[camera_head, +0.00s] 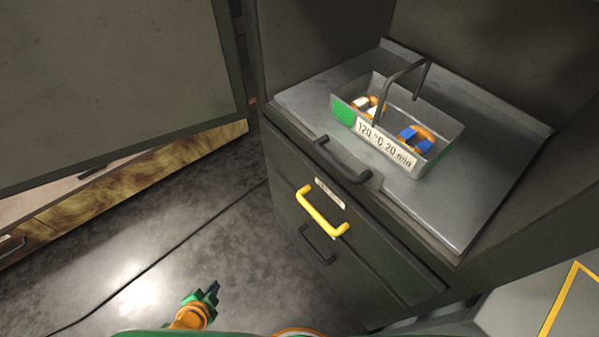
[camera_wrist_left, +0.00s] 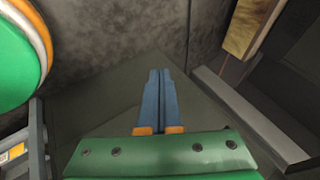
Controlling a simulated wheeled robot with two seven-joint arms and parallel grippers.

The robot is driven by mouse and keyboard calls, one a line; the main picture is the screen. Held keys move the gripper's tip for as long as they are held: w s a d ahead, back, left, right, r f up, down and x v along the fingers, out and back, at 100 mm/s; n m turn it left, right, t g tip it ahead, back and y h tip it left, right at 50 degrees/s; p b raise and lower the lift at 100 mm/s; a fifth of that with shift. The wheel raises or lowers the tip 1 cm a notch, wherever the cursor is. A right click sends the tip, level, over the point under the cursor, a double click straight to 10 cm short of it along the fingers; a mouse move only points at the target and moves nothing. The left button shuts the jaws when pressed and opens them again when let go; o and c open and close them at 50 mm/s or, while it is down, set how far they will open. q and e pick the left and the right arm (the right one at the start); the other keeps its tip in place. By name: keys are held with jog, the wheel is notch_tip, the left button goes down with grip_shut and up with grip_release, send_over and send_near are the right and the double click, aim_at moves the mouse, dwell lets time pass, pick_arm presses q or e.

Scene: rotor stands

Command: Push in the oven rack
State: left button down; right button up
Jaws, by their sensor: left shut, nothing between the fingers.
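The oven rack (camera_head: 480,205) is a flat grey metal plate in the open dark cabinet, with a dark handle (camera_head: 343,160) at its front edge. How far it sticks out is hard to tell. A grey metal basket (camera_head: 450,130) labelled "120 °C 20 min" stands on it, holding orange-and-white and orange-and-blue parts. My left gripper (camera_head: 213,286) is low at the bottom left of the head view, over the floor and well apart from the rack. Its blue fingers (camera_wrist_left: 158,76) are together and empty in the left wrist view. My right gripper is not in view.
Below the rack are a yellow handle (camera_head: 321,211) and a dark handle (camera_head: 316,246) on the cabinet front. A large dark panel (camera_head: 100,90) fills the upper left. Grey floor (camera_head: 150,260) between is clear except for a thin dark line. A yellow-edged grey surface (camera_head: 520,305) is at lower right.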

pick_arm(q)
jog(key=w+d+r+m+t+h+b, duration=0.2)
jog(key=w+r+m+t+h+b, duration=0.15)
jog(key=w+r+m, duration=0.45)
jog(key=w+d+r+m+t+h+b, duration=0.2)
jog(key=w+d+r+m+t+b, duration=0.25)
jog(key=r+m, duration=0.45)
jog(key=s+d+r+m+g+h+b, duration=0.1)
jog(key=s+d+r+m+h+b, duration=0.15)
jog(key=d+r+m+h, duration=0.4)
jog(key=s+d+r+m+g+h+b, duration=0.1)
jog(key=s+d+r+m+h, duration=0.2)
jog(key=r+m, duration=0.7)
jog(key=w+d+m+p, duration=0.1)
jog(key=w+d+p, duration=0.5)
jog(key=w+d, duration=0.3)
jog(key=shift+d, duration=0.65)
jog(key=shift+w+r+m, duration=0.1)
jog(key=shift+m, duration=0.15)
